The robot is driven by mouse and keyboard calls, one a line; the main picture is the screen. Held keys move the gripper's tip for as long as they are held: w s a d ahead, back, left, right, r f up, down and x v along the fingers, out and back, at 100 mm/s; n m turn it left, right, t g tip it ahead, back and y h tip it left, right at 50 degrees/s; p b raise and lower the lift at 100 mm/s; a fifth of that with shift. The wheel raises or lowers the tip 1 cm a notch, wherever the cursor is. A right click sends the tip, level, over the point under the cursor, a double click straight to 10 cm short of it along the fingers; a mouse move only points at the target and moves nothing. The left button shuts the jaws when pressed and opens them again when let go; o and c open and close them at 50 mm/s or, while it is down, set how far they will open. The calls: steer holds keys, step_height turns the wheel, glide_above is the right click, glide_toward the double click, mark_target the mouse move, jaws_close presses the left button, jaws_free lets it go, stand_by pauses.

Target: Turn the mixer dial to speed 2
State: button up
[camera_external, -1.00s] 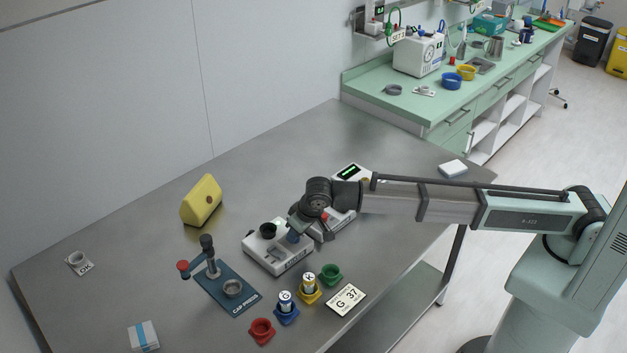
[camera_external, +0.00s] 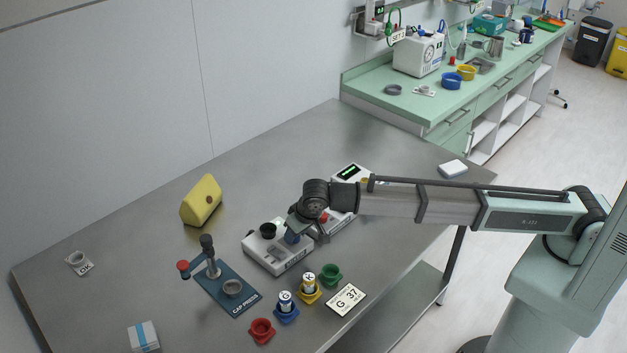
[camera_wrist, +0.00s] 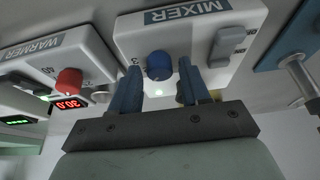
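The mixer (camera_external: 270,258) is a white box on the grey table, with a black round part on top. In the wrist view its MIXER label (camera_wrist: 188,11) appears upside down. Its blue dial (camera_wrist: 159,65) sits between the two blue fingers of my gripper (camera_wrist: 160,68). The fingers are open, one on each side of the dial, with a narrow gap showing on both sides. I cannot read which speed the dial points to. A grey switch (camera_wrist: 228,45) is on the same face. In the external view my gripper (camera_external: 293,236) hides the dial.
The warmer (camera_wrist: 40,55), with a red knob (camera_wrist: 69,82) and a red display, stands close beside the mixer. A blue cap press (camera_external: 236,291) stands on the other side. Several coloured cups, including a green one (camera_external: 331,274), and a G 37 card (camera_external: 346,300) lie in front.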

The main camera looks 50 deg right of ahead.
steer(key=shift+o, duration=0.7)
steer(key=v, duration=1.3)
steer(key=shift+r, duration=0.35)
steer(key=shift+s, duration=0.15)
